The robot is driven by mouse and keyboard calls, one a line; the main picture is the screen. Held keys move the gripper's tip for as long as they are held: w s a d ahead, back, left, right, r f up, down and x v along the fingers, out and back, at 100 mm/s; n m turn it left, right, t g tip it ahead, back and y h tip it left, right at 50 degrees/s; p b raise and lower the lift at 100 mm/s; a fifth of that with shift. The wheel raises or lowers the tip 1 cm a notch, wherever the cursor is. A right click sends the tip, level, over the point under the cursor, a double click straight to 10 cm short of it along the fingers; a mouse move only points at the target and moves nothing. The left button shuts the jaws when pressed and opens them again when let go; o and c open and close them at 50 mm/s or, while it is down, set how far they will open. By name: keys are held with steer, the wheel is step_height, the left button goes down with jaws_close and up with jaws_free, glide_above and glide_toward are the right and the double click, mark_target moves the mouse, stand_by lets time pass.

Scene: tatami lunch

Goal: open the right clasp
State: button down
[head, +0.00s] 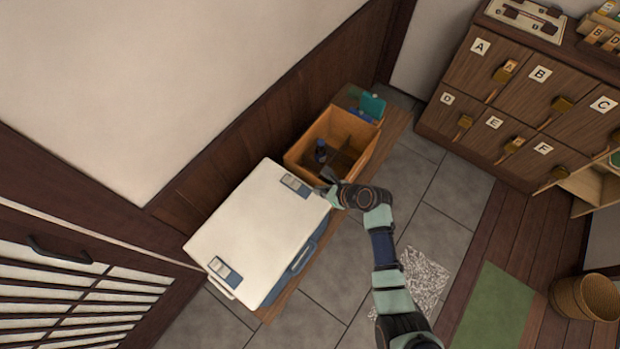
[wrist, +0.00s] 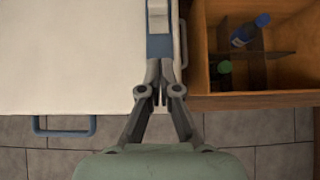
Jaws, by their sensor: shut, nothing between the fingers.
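A white cooler with a closed white lid (head: 255,228) and a blue lower body fills the lower left of the head view. The lid also fills the left of the wrist view (wrist: 70,55). The right clasp (head: 296,185), a blue plate with a pale piece, lies at the lid's upper right end. It shows at the top middle of the wrist view (wrist: 159,45). The other clasp (head: 224,269) is at the lower left end. My gripper (head: 329,178) is shut and empty beside the right clasp; its fingertips (wrist: 160,72) look very near the blue plate. Contact cannot be told.
A wooden crate (head: 363,163) with bottles (head: 320,150) stands close to the cooler's right clasp end. A blue handle (wrist: 62,132) sticks out from the cooler's front. Lettered drawers (head: 480,65) stand at upper right. Grey floor tiles (head: 450,205) lie open on the right.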

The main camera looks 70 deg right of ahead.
steer(key=v, duration=0.3)
stand_by(0.6)
